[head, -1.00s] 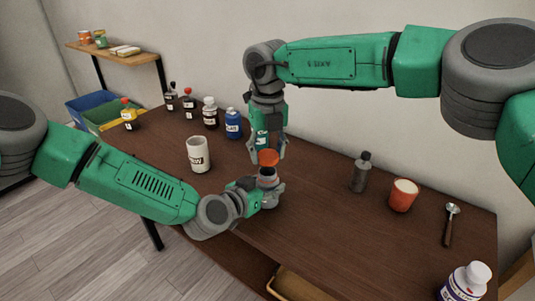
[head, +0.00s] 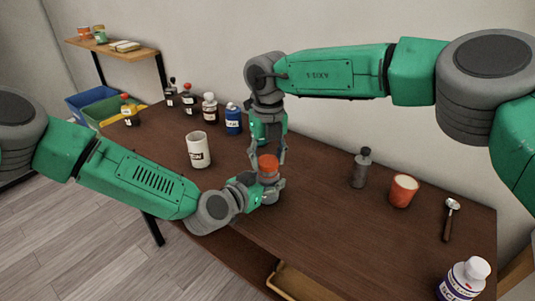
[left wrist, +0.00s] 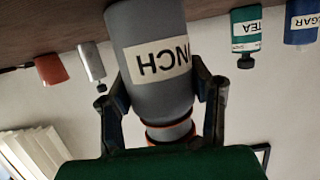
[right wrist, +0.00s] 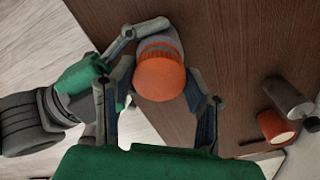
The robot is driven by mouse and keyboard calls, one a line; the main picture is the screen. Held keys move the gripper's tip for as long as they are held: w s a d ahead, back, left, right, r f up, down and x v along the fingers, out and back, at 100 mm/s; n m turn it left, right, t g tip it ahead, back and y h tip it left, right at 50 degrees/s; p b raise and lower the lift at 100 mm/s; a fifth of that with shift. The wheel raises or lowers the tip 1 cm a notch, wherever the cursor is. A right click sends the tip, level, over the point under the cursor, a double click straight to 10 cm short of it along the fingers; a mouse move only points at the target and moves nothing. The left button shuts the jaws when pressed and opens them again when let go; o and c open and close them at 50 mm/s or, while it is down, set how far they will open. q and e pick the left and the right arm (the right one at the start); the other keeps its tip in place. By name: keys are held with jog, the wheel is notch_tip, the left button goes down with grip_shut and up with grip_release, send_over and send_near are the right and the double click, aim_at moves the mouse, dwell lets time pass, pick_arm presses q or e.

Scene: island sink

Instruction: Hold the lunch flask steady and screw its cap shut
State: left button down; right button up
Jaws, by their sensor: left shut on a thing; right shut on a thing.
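The grey lunch flask (head: 270,181) stands upright near the table's front edge; the left wrist view shows its upside-down label and body (left wrist: 158,55). My left gripper (head: 270,192) is shut around the flask's side, with a finger on either side in the left wrist view. The orange cap (head: 268,163) sits level at the flask's mouth, and the right wrist view shows its round top (right wrist: 160,77). My right gripper (head: 268,158) reaches down from above and is shut on the cap, its fingers on opposite sides. The thread between cap and flask is hidden.
A white canister (head: 199,150), a blue jar (head: 233,119) and several bottles stand to the left and behind. A grey bottle (head: 361,168), an orange cup (head: 404,190), a spoon (head: 449,220) and a white-capped bottle (head: 465,280) are on the right.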

jog(key=shift+f, duration=0.55)
dwell(0.5)
jog(key=m, duration=0.3)
jog(key=shift+m, duration=0.4)
jog(key=m, duration=1)
jog(key=shift+m, duration=0.4)
jog(key=m, duration=0.6)
jog(key=shift+s, duration=0.1)
jog(key=m, duration=0.4)
jog(key=shift+m, duration=0.3)
jog(key=m, duration=0.4)
jog(key=shift+a, duration=0.15)
